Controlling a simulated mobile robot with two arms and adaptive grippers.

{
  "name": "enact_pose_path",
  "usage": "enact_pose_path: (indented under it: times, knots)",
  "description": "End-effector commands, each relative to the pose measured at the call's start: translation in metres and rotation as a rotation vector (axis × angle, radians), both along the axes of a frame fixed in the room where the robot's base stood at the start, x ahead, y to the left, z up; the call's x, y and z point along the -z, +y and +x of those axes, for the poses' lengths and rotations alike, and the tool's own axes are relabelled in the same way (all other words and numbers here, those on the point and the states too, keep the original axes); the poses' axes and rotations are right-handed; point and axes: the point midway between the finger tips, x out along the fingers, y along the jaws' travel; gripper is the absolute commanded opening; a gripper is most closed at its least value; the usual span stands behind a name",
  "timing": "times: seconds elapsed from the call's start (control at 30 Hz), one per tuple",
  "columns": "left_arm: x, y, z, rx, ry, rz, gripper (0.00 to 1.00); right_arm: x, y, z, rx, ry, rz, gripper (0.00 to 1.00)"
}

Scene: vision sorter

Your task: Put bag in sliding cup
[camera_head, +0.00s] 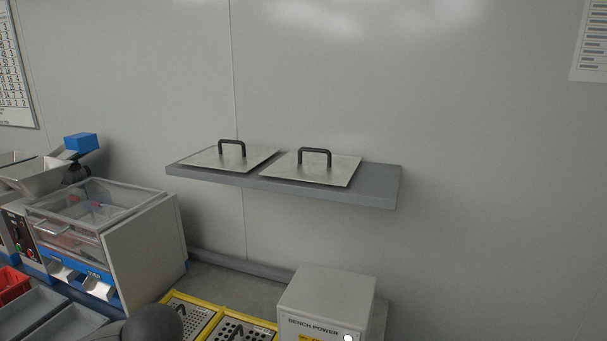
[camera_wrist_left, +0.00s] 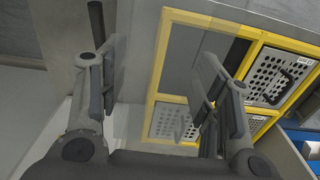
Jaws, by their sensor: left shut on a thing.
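My left gripper (camera_wrist_left: 158,85) shows in the left wrist view, its two fingers well apart. A faint, clear, pale sheet between and behind the fingers looks like the bag (camera_wrist_left: 135,122); its outline is hard to make out. The gripper is over the area of the yellow-framed perforated panels. In the head view, a blue-fronted machine (camera_head: 150,245) with a clear lid stands at the left. Two small metal chutes or cups (camera_head: 65,272) stick out of its front; I cannot tell whether one is the sliding cup. My right gripper is not in view.
A grey wall shelf (camera_head: 385,185) holds two metal plates with black handles (camera_head: 315,168). Below are yellow-framed perforated trays (camera_head: 240,328) and a grey bench power box (camera_head: 325,300). Grey bins (camera_head: 70,325) and a red bin (camera_head: 12,285) sit at the lower left.

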Motion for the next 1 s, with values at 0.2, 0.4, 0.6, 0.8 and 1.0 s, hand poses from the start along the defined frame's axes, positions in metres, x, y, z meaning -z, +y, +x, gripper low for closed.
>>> enact_pose_path:
  times: [0.2,0.4,0.6,0.8,1.0]
  knots:
    - [-0.024,0.001,-0.01,-0.225,0.002,0.003,0.4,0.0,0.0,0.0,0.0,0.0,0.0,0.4]
    - [-0.033,0.001,-0.017,-0.341,0.01,0.007,0.4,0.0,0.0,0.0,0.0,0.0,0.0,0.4]
    - [-0.034,0.001,-0.019,-0.365,0.013,0.005,0.4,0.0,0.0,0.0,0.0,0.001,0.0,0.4]
    - [-0.035,0.002,-0.018,-0.364,0.01,0.009,0.4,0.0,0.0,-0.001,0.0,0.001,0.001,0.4]
    - [-0.034,0.001,-0.019,-0.364,0.013,0.007,0.4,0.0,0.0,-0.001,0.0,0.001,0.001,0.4]
